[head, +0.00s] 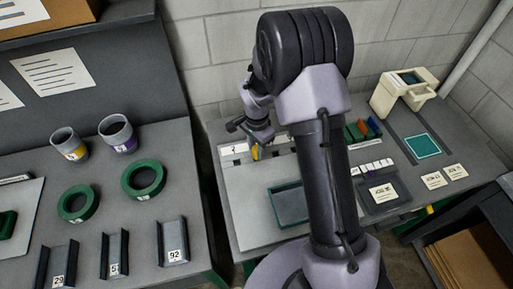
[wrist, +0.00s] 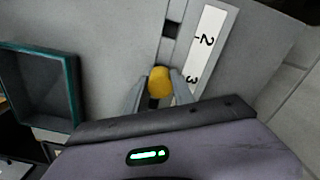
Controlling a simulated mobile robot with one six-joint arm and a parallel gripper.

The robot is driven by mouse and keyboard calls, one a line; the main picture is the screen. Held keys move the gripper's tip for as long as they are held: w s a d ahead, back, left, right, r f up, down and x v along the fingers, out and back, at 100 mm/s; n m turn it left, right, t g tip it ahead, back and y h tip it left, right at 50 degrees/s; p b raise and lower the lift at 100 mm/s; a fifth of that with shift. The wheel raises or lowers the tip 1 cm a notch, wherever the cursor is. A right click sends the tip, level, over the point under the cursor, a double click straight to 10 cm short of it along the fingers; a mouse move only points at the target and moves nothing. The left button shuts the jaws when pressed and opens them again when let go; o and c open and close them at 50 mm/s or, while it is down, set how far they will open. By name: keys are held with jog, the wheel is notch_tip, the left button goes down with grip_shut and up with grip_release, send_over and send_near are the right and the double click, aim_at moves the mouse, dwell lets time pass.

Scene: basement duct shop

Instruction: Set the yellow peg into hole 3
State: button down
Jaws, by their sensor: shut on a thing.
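The yellow peg (wrist: 159,81) is between the fingers of my gripper (wrist: 159,92), which is shut on it. In the head view the peg (head: 255,153) shows as a small yellow spot below my gripper (head: 257,140), at the back left of the right bench. A pale label strip (wrist: 207,40) carries the numbers 2 and 3. A dark square hole (wrist: 172,30) lies beside the 2. The peg is roughly level with the 3. A dark patch shows at the peg's near side; whether the peg is above or inside a hole I cannot tell.
A teal-edged tray (head: 288,204) lies on the bench in front of the peg; it also shows at left in the wrist view (wrist: 72,90). Colored blocks (head: 362,128) and a cream machine (head: 400,90) stand further right. A block wall (head: 210,60) rises close behind.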

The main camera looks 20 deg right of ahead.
jog(key=shift+f+b, duration=0.55)
jog(key=shift+f, duration=0.15)
jog(key=shift+f, duration=0.15)
jog(key=shift+s, duration=0.1)
jog(key=c, duration=1)
grip_release()
